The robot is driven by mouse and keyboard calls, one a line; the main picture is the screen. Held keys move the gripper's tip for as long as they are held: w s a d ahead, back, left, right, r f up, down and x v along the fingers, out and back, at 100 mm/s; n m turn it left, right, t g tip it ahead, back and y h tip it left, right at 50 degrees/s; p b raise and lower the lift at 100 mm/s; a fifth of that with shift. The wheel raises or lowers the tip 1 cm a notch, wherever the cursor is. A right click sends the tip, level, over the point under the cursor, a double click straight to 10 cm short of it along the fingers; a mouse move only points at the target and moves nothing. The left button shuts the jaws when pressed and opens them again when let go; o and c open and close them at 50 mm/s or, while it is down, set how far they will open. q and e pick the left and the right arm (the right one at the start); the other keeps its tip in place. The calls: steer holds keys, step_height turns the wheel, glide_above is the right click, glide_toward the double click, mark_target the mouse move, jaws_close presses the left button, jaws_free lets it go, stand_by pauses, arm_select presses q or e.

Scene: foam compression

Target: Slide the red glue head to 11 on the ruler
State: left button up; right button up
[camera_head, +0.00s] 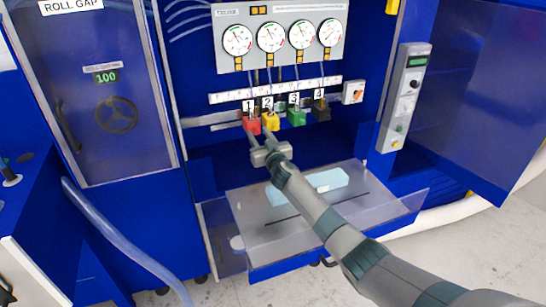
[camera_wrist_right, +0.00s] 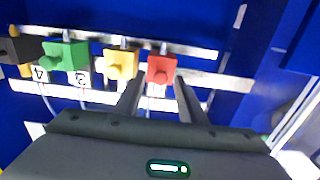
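The red glue head (camera_head: 251,124) hangs below the label 1, leftmost in a row of coloured heads in the head view. The ruler (camera_head: 275,91) is a white strip above the heads; its numbers are too small to read. My right gripper (camera_head: 258,136) is just in front of and below the red head. In the right wrist view, its two fingers are apart (camera_wrist_right: 158,80), with the red head (camera_wrist_right: 161,69) between and just beyond the tips. Contact cannot be told. My left gripper is not in view.
The yellow head (camera_head: 270,121) is close to the right of the red one; green (camera_head: 296,117) and black (camera_head: 320,111) heads follow. Below is a clear tray (camera_head: 370,205) with a light-blue foam block (camera_head: 328,180). Gauges (camera_head: 270,36) are above.

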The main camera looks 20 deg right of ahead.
steer(key=shift+s, duration=0.5)
steer(key=s+b, duration=0.3)
steer(key=s, duration=1.2)
steer(key=shift+s+d, duration=0.15)
steer(key=shift+d, duration=0.1)
steer(key=shift+a, duration=0.1)
